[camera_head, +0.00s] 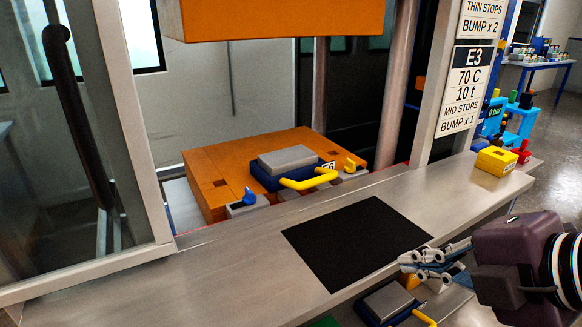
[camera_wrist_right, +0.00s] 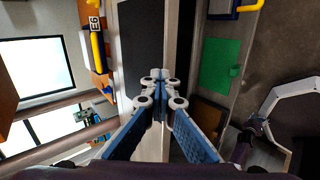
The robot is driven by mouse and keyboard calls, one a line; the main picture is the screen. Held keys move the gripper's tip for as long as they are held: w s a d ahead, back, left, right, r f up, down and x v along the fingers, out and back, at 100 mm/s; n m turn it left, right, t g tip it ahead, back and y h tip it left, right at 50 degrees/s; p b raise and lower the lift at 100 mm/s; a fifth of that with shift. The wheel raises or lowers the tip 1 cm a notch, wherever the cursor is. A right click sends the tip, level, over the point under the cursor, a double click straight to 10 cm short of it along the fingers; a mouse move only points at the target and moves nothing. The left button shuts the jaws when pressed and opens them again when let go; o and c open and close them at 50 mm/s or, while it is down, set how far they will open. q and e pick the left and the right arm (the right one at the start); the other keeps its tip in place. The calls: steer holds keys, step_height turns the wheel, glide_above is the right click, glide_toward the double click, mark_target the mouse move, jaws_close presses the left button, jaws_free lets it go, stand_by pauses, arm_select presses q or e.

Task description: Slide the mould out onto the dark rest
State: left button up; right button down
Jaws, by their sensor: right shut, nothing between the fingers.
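The mould (camera_head: 285,170) is a blue block with a grey top, a yellow handle (camera_head: 310,180) facing the front and an E6 label. It sits on the orange lower platen (camera_head: 215,190) inside the open press. The dark rest (camera_head: 357,240) is a bare black square on the grey bench in front. My right gripper (camera_head: 425,258) is shut and empty by the rest's right corner, apart from the mould. In the right wrist view, its closed fingertips (camera_wrist_right: 160,82) show beside the dark rest (camera_wrist_right: 146,45), with the yellow handle (camera_wrist_right: 97,50) to the left. My left gripper is not in view.
The orange upper platen (camera_head: 270,15) hangs above the mould. A blue and a yellow stop piece flank it. A yellow block (camera_head: 496,160) stands on the bench's right end. Another mould (camera_head: 388,301) lies lower down in front of the bench. The glass guard (camera_head: 75,130) is at left.

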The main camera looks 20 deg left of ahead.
arm_select(q)
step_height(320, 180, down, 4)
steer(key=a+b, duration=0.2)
steer(key=b, duration=0.2)
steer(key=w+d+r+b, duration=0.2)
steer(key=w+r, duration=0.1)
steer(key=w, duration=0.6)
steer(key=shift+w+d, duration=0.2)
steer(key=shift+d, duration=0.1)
arm_select(e)
steer(key=s+d, duration=0.9)
steer(key=d, duration=0.2)
steer(key=shift+d, duration=0.2)
